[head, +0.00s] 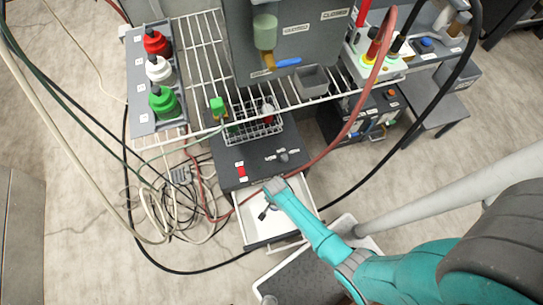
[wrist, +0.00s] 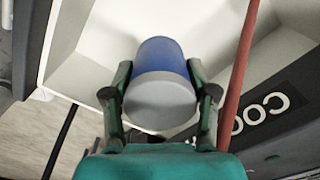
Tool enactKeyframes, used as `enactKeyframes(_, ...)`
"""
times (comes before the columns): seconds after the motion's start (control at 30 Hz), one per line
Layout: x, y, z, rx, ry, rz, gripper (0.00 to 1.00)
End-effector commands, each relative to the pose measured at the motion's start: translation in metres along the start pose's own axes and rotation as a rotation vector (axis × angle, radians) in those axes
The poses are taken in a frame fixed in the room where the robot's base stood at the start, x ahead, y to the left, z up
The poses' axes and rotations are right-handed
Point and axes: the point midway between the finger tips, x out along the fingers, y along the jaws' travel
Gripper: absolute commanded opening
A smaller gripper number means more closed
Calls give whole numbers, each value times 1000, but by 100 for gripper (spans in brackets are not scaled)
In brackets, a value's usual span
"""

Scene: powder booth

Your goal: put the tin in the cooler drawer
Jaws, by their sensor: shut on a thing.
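The tin (wrist: 160,60), blue with a pale grey end, sits between the two fingers of my gripper (wrist: 160,90) in the wrist view. The gripper is shut on it. The cooler drawer (head: 302,195) stands open below the dark cooler box in the head view. Its white interior and walls (wrist: 110,35) show behind the tin in the wrist view. Its dark front carries a partly visible label starting "COO". My arm's end is over the drawer in the head view, where I cannot make out the tin. I cannot tell how high the tin is above the drawer floor.
A reddish hose (wrist: 240,60) passes right of the tin and runs over the drawer area. A wire rack (head: 200,50) with red, white and green bottles stands behind. Tangled cables (head: 165,210) lie on the floor at left. A grey-topped cart (head: 310,280) stands in front.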

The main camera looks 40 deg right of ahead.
Motion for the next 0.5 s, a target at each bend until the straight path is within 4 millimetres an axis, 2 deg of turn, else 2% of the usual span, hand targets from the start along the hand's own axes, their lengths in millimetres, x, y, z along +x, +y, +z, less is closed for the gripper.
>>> enactKeyframes(0.17,13,4,2,39,0,1,7)
enactKeyframes(0.5,58,3,1,37,0,0,7)
